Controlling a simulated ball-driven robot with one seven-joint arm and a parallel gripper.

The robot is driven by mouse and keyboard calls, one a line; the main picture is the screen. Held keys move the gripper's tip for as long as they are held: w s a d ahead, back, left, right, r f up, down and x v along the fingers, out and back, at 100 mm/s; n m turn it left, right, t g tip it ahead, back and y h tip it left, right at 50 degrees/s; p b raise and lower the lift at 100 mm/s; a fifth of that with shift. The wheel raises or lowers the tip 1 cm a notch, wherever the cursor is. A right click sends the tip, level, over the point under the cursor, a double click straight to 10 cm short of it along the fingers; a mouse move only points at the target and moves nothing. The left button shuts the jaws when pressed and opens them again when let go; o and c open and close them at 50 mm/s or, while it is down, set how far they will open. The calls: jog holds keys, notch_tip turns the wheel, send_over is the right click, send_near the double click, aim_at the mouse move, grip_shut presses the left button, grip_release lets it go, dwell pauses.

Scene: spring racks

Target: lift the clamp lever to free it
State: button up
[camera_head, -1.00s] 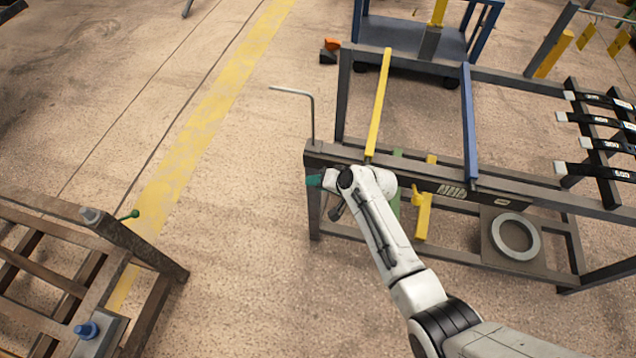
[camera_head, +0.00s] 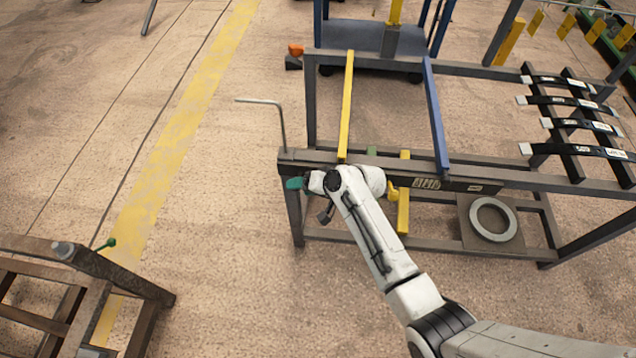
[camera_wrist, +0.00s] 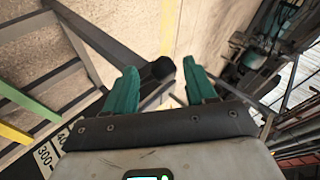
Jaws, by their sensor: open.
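My gripper (camera_head: 294,184) shows as teal fingers at the near left corner of the steel rack (camera_head: 375,166). In the wrist view my gripper (camera_wrist: 160,70) is open, with its two teal fingers apart. A dark rounded knob (camera_wrist: 162,68) on a grey bar shows between the fingertips. It looks like the end of the clamp lever, but I cannot tell for sure. I cannot tell whether the fingers touch it. In the head view my wrist and fingers hide this spot.
A bent grey rod (camera_head: 265,101) rises from the rack corner. A yellow bar (camera_head: 346,105) and a blue bar (camera_head: 436,115) cross the rack. Labelled black springs (camera_head: 570,101) lie at right. A brown rack (camera_head: 125,275) with a green knob stands lower left; floor between is clear.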

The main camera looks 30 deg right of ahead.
jog(key=v, duration=0.7)
jog(key=shift+d+r, duration=0.1)
jog(key=shift+r, duration=0.05)
